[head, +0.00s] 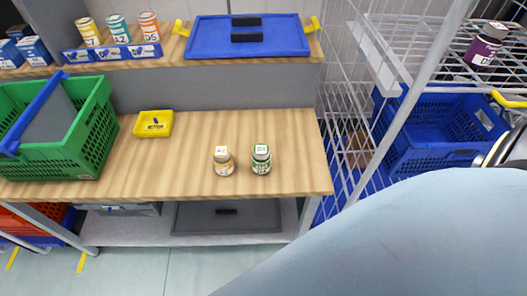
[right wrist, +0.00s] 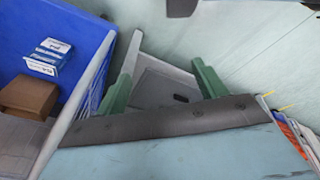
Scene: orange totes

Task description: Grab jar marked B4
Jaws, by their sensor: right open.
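The jar marked B4 (head: 261,159) stands upright on the wooden table, with a white lid and a green label. Another jar (head: 223,160) with a yellow-brown label stands just left of it, apart from it. My right gripper (right wrist: 160,72) shows in the right wrist view with its green fingers spread and nothing between them. It points down past the shelving toward the floor, away from the jars. No jar shows in that view. My right arm covers the lower right of the head view. My left gripper is not in view.
A green crate (head: 108,128) and a small yellow tray (head: 153,124) sit on the table's left. A blue lid (head: 210,38) and several jars are on the shelf above. A wire rack (head: 350,130) and blue crate (head: 440,157) stand right. The table around the jars is clear.

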